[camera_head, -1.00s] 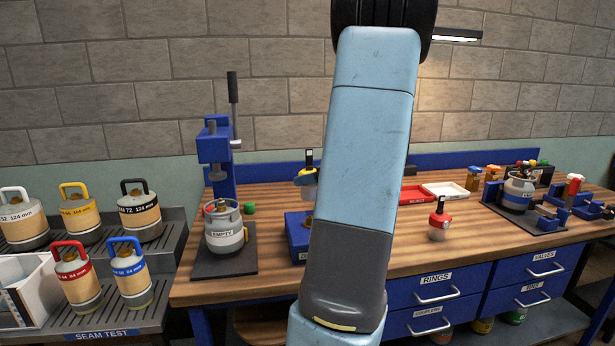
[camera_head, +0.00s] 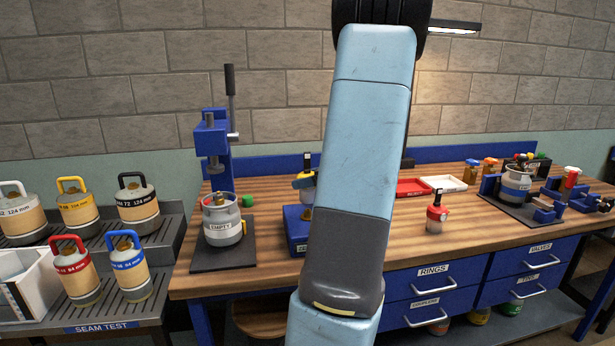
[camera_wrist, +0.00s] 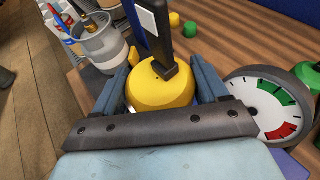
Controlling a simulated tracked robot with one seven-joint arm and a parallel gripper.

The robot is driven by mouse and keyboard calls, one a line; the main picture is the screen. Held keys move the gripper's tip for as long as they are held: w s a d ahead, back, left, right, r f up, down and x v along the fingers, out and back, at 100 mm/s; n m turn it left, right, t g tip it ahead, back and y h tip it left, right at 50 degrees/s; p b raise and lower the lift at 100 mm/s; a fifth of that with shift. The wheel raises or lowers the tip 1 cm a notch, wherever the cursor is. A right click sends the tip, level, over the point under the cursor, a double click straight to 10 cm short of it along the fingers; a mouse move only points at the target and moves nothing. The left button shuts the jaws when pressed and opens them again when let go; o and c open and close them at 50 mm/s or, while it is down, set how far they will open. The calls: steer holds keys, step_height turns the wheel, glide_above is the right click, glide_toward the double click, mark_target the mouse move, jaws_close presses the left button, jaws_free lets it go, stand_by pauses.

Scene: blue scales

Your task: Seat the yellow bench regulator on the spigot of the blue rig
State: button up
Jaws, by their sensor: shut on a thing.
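The yellow bench regulator (camera_wrist: 160,90) has a round yellow body and a black upright part with a pale label. My gripper (camera_wrist: 163,84) is shut on it, with a blue-grey finger on each side in the wrist view. In the head view, the regulator (camera_head: 304,182) shows upright just left of my arm, above the blue rig (camera_head: 298,238). The rig is a low blue block on the bench. My arm hides its right side and most of my gripper. A small brownish piece on top may be the spigot; I cannot tell whether the regulator touches it.
A blue press (camera_head: 214,150) with an EMPTY canister (camera_head: 222,222) stands left of the rig. A round gauge (camera_wrist: 266,106) is close to the right finger in the wrist view.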

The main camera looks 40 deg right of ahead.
mark_target(307, 194)
steer(key=shift+f, duration=2.55)
steer(key=o, duration=1.4)
steer(key=shift+c, duration=0.2)
steer(key=shift+s, duration=0.1)
steer(key=v, duration=1.3)
steer(key=shift+s, duration=0.25)
steer(key=shift+d, duration=0.1)
